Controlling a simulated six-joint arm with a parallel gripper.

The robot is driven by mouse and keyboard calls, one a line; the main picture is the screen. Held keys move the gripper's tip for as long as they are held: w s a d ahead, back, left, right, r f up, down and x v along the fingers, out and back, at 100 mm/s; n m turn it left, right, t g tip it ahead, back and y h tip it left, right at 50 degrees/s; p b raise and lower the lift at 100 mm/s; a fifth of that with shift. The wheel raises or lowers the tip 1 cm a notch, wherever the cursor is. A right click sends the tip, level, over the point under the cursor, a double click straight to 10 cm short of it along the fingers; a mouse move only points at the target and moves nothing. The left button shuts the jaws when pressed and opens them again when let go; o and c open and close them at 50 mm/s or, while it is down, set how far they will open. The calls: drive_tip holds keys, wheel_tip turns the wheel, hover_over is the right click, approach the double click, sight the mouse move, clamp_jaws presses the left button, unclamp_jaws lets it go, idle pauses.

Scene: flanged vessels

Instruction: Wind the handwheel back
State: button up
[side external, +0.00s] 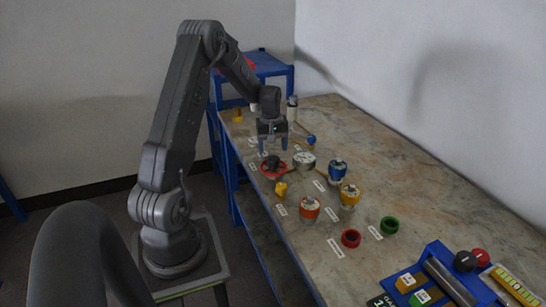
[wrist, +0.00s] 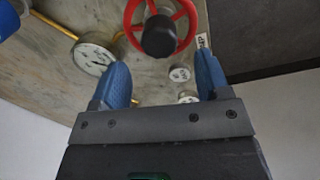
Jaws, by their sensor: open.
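The red handwheel (side external: 273,173) with a dark central knob (side external: 273,162) sits on the bench below my gripper. My gripper (side external: 272,147) points down above it, with its blue fingers apart and nothing between them. In the wrist view the handwheel (wrist: 183,16) is at the top centre, partly cut off by the frame edge. Its dark knob (wrist: 159,37) lies between and beyond the blue fingertips of my gripper (wrist: 160,66). The fingers appear clear of the wheel.
A white round gauge (side external: 304,158) with yellow pipe is right of the wheel. Blue-topped (side external: 337,168), yellow (side external: 349,193) and orange (side external: 309,210) vessels stand nearer the camera, with red (side external: 351,239) and green (side external: 389,225) rings. A blue tray (side external: 432,251) is front right. The bench's far right is clear.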

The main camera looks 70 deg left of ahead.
sight(273, 158)
wheel_tip(273, 158, up, 8)
drive_tip(key=shift+s+r, duration=0.15)
drive_tip(key=shift+r, duration=0.05)
drive_tip(key=d+r+m+t+y, duration=0.1)
drive_tip(key=d+r+m, duration=0.3)
drive_tip(key=d, duration=0.5)
drive_tip(key=d+r+m+t, duration=0.1)
drive_tip(key=d+r+m, duration=0.2)
drive_tip(key=d+r, duration=0.5)
drive_tip(key=s+d+m+t+h, duration=0.1)
drive_tip(key=s+d+m+t, duration=0.2)
drive_tip(key=s+d+m, duration=0.5)
drive_tip(key=s+d, duration=0.5)
drive_tip(key=d, duration=0.5)
drive_tip(key=shift+s+f+m, duration=0.3)
drive_tip(key=shift+d, duration=0.1)
